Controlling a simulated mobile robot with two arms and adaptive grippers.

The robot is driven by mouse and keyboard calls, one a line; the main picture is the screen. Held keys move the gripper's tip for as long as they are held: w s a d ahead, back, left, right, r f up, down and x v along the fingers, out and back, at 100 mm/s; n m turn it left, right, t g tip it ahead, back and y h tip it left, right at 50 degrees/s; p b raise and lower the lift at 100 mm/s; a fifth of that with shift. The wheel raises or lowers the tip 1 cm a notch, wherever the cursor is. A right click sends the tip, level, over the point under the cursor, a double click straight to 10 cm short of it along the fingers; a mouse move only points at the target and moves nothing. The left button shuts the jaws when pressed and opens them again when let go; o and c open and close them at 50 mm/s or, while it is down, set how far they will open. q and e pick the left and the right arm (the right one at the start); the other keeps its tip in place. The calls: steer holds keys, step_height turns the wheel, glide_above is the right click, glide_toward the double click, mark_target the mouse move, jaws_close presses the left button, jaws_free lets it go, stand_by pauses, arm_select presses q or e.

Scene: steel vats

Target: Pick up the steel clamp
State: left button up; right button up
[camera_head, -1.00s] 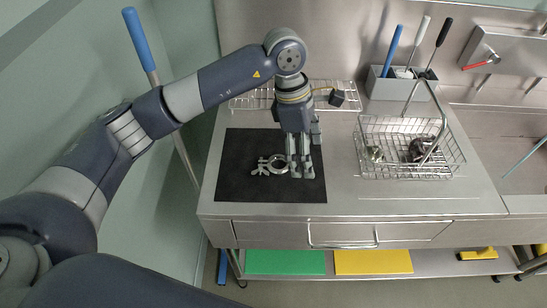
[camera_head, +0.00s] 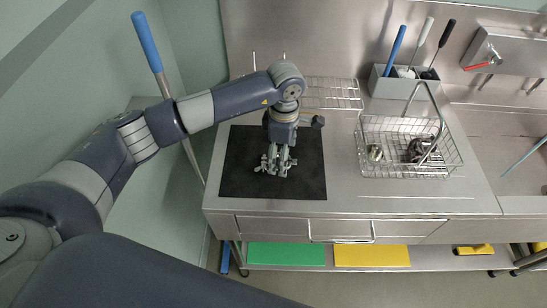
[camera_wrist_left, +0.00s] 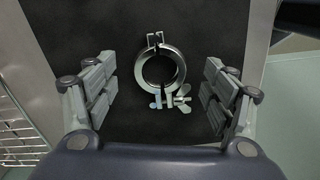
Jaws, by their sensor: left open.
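The steel clamp (camera_wrist_left: 141,73) is a shiny ring with a wing-nut screw. It lies on the black mat (camera_wrist_left: 210,28). In the left wrist view it sits between the spread fingers of my left gripper (camera_wrist_left: 158,92), touching neither. In the head view the clamp (camera_head: 262,168) shows partly beside and behind the fingers of my left gripper (camera_head: 277,167), which points down over the mat. My left gripper is open and empty. My right gripper is not in view.
A wire basket (camera_head: 400,173) with metal parts stands right of the mat on the steel counter (camera_head: 340,190). A wire rack (camera_head: 335,92) lies behind the mat. A grey holder (camera_head: 385,86) with brushes stands at the back. The counter between mat and basket is clear.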

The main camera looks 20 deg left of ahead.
arm_select(q)
steer(key=shift+f, duration=0.9)
steer(key=c, duration=1.3)
steer(key=shift+o, duration=0.2)
steer(key=shift+r, duration=0.2)
